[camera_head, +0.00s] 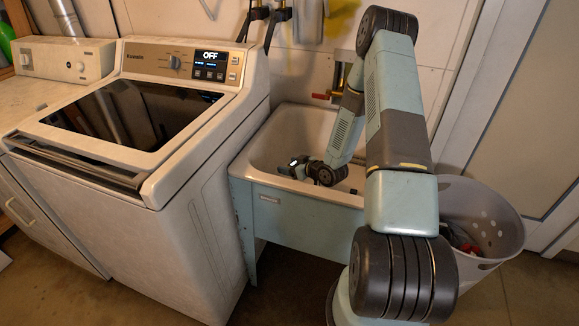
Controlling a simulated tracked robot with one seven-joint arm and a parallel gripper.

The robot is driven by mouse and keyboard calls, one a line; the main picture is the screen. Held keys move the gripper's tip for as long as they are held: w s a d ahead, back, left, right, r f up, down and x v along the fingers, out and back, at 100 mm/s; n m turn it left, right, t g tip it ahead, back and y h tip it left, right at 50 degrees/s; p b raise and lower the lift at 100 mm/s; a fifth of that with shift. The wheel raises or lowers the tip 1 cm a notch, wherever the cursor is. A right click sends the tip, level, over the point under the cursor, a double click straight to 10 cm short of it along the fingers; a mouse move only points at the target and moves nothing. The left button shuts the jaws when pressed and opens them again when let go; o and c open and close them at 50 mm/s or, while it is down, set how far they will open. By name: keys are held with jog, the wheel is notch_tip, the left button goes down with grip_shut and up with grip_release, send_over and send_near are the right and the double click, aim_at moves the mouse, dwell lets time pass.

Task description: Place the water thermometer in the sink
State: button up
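The utility sink (262,150) is a cream basin in a pale blue frame, right of the washing machine. My arm reaches down into it from the right. My gripper (297,165) is low inside the basin, near its left front part. It is small and dark here, and I cannot make out whether its fingers are open or shut. I cannot pick out the water thermometer for certain; it may be hidden by my gripper, my arm or the sink's front wall.
A white top-loading washing machine (190,200) with its display reading OFF stands close at the sink's left. A grey perforated laundry basket (492,215) stands at the right. A tap with a red handle (321,96) is on the wall behind the basin, near my arm.

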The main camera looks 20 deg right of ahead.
jog(key=shift+o, duration=1)
jog(key=shift+r, duration=0.1)
jog(key=v, duration=1.1)
jog(key=s+d+r+m+g+h, duration=0.15)
jog(key=r+h, duration=0.25)
jog(key=r, duration=0.9)
jog(key=s+d+r+m+g+h, duration=0.15)
jog(key=r+h, duration=0.25)
jog(key=r, duration=0.9)
jog(key=s+a+r+m+g, duration=0.1)
jog(key=s+a+r, duration=0.2)
jog(key=s+r, duration=0.2)
jog(key=s+a+r+m+g, duration=0.1)
jog(key=s+a+r, duration=0.2)
jog(key=s, duration=0.9)
jog(key=s+a+r+m, duration=0.1)
jog(key=s+a+r, duration=0.2)
jog(key=s+r, duration=0.5)
jog(key=shift+s+a+g+y, duration=0.15)
jog(key=shift+s+g+y, duration=0.25)
jog(key=shift+s, duration=0.35)
